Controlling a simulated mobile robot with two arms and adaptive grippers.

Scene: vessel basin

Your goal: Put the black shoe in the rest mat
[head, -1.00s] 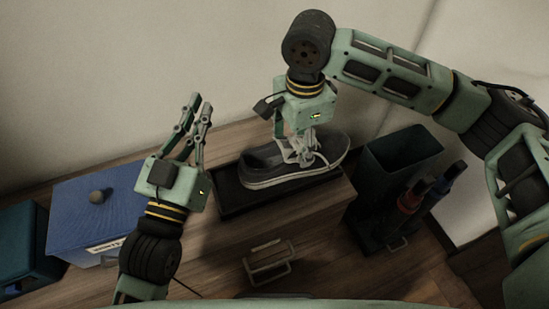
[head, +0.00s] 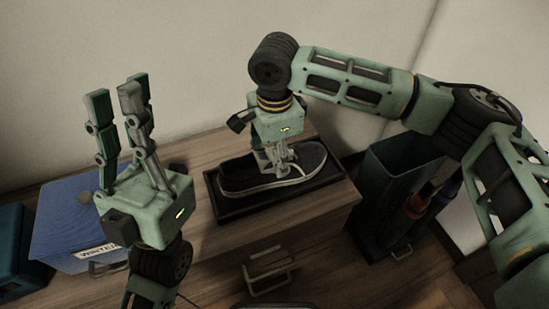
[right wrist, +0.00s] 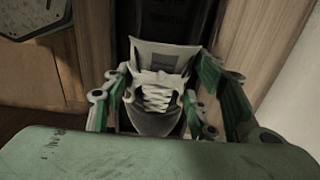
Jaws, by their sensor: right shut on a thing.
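The black shoe (head: 240,177), with a pale sole and white laces, sits over the dark rest mat (head: 228,213), a shallow tray on the wooden cabinet. It lies within the tray's outline in the head view; I cannot tell whether its sole touches the bottom. My right gripper (head: 279,165) is shut on the shoe at its middle. In the right wrist view the shoe (right wrist: 157,95) shows its laces and tongue between the fingers (right wrist: 160,100). My left gripper (head: 115,95) is open and empty, pointing up, left of the tray.
A blue box (head: 65,210) with a knobbed lid and a label stands at the left, partly behind my left arm. A dark bin (head: 385,205) with umbrella-like handles (head: 418,203) stands right of the cabinet. A drawer handle (head: 268,275) sticks out in front.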

